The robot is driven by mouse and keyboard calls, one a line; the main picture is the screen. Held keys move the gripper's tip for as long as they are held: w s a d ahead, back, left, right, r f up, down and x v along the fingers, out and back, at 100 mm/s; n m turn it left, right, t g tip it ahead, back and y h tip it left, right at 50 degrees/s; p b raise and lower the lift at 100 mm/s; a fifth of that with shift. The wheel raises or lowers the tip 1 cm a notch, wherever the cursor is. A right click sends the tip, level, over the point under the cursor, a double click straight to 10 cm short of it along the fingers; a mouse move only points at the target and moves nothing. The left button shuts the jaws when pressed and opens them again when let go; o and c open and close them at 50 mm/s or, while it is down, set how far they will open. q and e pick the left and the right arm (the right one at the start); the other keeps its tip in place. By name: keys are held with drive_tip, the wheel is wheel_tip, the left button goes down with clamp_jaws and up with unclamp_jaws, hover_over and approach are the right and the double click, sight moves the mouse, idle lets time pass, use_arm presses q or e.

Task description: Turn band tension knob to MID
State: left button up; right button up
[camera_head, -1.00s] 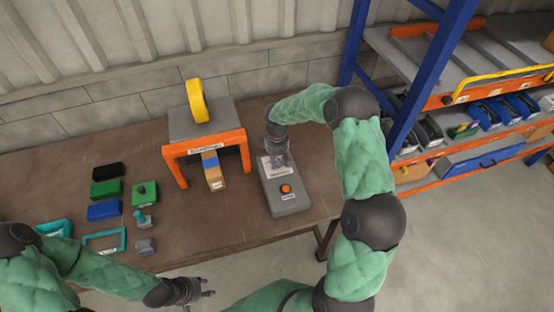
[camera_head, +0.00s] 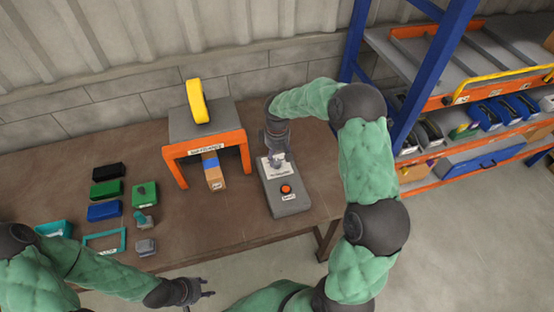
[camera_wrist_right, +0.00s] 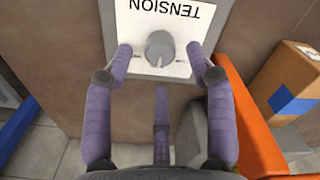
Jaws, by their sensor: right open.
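The band tension knob (camera_wrist_right: 160,48) is a round grey dial on a white plate marked TENSION (camera_wrist_right: 182,15) in the right wrist view. The plate is on the grey control box (camera_head: 292,207) on the table. My right gripper (camera_wrist_right: 162,55) is open, with one finger on either side of the knob, and no clear contact shows. In the head view my right gripper (camera_head: 275,158) hides the knob on the upper part of the box. The knob's setting cannot be read. My left gripper (camera_head: 207,288) is at the table's front edge, away from the box, and its fingers look apart.
A round orange button (camera_head: 286,188) is on the box's near part. An orange-legged stand (camera_head: 241,135) with a yellow ring (camera_head: 197,100) is left of the box, with a cardboard box (camera_head: 213,178) under it. Several small blocks lie at the left. A shelf rack (camera_head: 440,100) stands at the right.

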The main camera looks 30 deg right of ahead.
sight(277, 161)
wheel_tip(277, 161, up, 9)
idle(0.3)
idle(0.5)
